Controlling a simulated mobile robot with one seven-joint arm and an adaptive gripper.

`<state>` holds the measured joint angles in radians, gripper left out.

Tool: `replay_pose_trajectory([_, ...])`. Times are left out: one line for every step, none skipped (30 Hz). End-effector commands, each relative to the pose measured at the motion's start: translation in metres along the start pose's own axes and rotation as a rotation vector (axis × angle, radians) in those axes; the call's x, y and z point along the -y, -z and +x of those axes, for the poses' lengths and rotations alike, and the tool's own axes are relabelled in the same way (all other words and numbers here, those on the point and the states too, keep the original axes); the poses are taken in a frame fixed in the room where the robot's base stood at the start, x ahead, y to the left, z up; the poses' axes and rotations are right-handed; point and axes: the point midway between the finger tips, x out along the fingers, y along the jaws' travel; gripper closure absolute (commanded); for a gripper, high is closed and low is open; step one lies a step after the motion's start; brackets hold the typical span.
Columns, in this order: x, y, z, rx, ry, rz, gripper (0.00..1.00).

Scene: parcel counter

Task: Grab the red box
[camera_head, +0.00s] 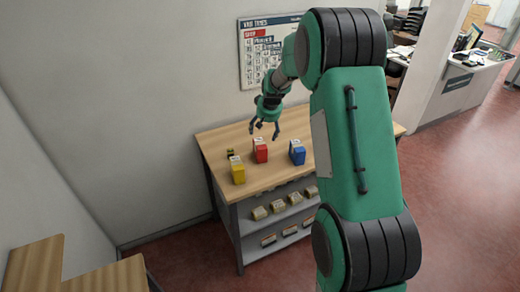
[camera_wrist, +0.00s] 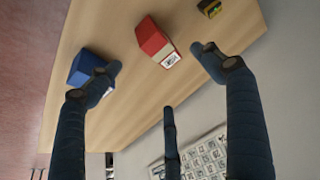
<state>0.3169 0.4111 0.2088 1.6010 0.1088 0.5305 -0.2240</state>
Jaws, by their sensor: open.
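The red box (camera_head: 260,151) stands on the wooden counter (camera_head: 215,144), between a yellow box (camera_head: 237,172) on the left and a blue box (camera_head: 297,153) on the right. It has a white label on one face. My gripper (camera_head: 263,129) is open and empty, above and behind the red box in the head view. In the wrist view my gripper (camera_wrist: 158,80) has its fingers spread, with the red box (camera_wrist: 152,38) ahead of the gap between them, apart from the fingers. The blue box (camera_wrist: 85,66) is near the left finger.
A small black and yellow item (camera_head: 231,154) lies on the counter behind the yellow box; it shows near the top right of the wrist view (camera_wrist: 209,8). Shelves with several small packages (camera_head: 277,207) are below. A wall stands behind the counter, with a poster (camera_head: 253,62).

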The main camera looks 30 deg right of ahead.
Motion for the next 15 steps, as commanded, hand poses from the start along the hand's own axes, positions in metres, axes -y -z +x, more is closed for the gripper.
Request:
replay_pose_trajectory([-0.005,0.002,0.008,0.003,-0.001,0.003,0.2])
replay_pose_trajectory([-0.007,0.003,0.011,0.003,-0.002,0.004,0.2])
replay_pose_trajectory([-0.009,0.004,0.016,0.004,-0.002,0.005,0.2])
replay_pose_trajectory([-0.01,0.005,0.018,0.004,-0.003,0.006,0.2])
replay_pose_trajectory([-0.011,0.005,0.02,0.004,-0.003,0.006,0.2])
replay_pose_trajectory([-0.012,0.006,0.022,0.004,-0.003,0.007,0.2])
replay_pose_trajectory([-0.012,0.006,0.023,0.004,-0.003,0.007,0.2])
replay_pose_trajectory([-0.013,0.006,0.024,0.004,-0.004,0.007,0.2])
replay_pose_trajectory([-0.013,0.006,0.024,0.004,-0.004,0.007,0.2])
replay_pose_trajectory([-0.013,0.006,0.024,0.004,-0.004,0.007,0.2])
replay_pose_trajectory([-0.013,0.006,0.024,0.004,-0.004,0.007,0.2])
replay_pose_trajectory([-0.013,0.006,0.024,0.004,-0.004,0.007,0.2])
replay_pose_trajectory([-0.013,0.006,0.024,0.004,-0.004,0.007,0.2])
replay_pose_trajectory([-0.013,0.006,0.024,0.004,-0.004,0.007,0.2])
replay_pose_trajectory([-0.013,0.005,0.024,0.004,-0.004,0.007,0.2])
